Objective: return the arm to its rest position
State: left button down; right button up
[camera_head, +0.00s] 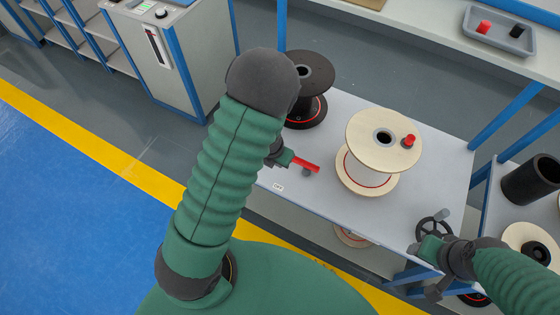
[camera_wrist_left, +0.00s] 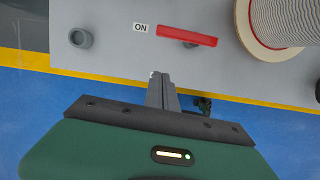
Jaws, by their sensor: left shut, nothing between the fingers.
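My left arm rises at the lower left of the head view and bends at a dark elbow. Its hand shows only in part behind the forearm, near a red lever (camera_head: 304,164) on the grey table (camera_head: 425,165). In the left wrist view my left gripper (camera_wrist_left: 160,80) is shut and empty. It is apart from the red lever (camera_wrist_left: 187,36), which lies above it in the picture beside an "ON" label (camera_wrist_left: 141,28). My right gripper (camera_head: 432,245) is at the lower right by a dark spoked wheel (camera_head: 432,228); its fingers cannot be made out.
A black spool (camera_head: 306,88) is behind my elbow. A grey cabinet (camera_head: 165,60) stands at the upper left. The blue floor (camera_head: 60,210) is clear.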

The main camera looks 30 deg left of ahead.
pick_arm(q)
notch_tip(320, 180, up, 8)
jog(key=d+r+n+t+y, duration=0.1)
jog(key=n, duration=1.3)
jog(key=s+d+r+n, duration=0.3)
jog(key=s+n, duration=0.2)
jog(key=n, duration=0.5)
jog(key=s+d+r+n+g+h, duration=0.1)
jog(key=s+d+r+n, duration=0.2)
jog(key=n, duration=0.8)
jog(key=shift+s+d+r+n+p, duration=0.3)
jog(key=shift+s+d+p, duration=0.1)
jog(key=shift+s, duration=0.45)
jog(key=shift+a, duration=0.1)
